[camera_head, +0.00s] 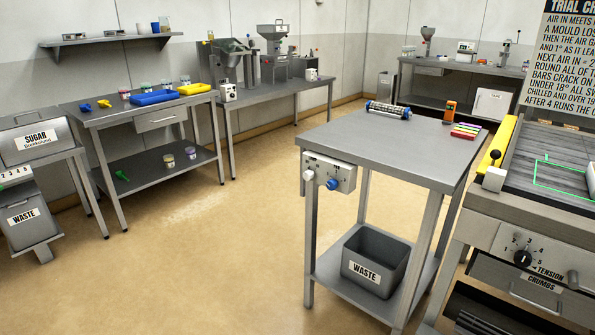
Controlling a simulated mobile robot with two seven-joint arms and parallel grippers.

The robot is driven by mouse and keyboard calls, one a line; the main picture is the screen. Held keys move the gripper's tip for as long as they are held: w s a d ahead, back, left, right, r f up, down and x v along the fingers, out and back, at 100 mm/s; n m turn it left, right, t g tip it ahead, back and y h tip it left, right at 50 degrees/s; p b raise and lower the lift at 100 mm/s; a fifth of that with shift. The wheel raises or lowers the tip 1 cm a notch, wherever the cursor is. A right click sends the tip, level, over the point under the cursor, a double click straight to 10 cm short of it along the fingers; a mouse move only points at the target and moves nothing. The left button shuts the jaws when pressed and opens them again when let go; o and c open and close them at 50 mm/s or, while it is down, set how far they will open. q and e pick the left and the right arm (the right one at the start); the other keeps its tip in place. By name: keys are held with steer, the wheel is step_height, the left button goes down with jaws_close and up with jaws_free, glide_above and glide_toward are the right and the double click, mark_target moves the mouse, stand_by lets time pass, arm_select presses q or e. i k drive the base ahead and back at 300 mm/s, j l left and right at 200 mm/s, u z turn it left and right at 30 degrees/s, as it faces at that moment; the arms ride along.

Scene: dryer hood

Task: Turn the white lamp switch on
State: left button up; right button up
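A small grey control box (329,172) is fixed to the front left side of the steel table in the middle. A white round knob (308,175) and a blue round knob (332,184) stick out from it. The lettering on the box is too small to read, and I cannot tell which part is the white lamp switch or how it is set. Neither of my grippers is in view.
The steel table (400,150) carries a dark roller (387,109), an orange device (450,112) and coloured strips (466,131). A grey waste bin (377,260) stands on its lower shelf. A machine (540,225) is close at right. The floor (220,250) left of the table is free.

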mark_target(309, 175)
steer(key=i+j, duration=0.3)
steer(key=i+j+z, duration=0.1)
steer(key=i+j, duration=0.25)
steer(key=j, duration=0.15)
steer(key=i+j, duration=0.3)
steer(key=i+j+z, duration=0.1)
steer(key=i+j, duration=0.2)
steer(key=j, duration=0.2)
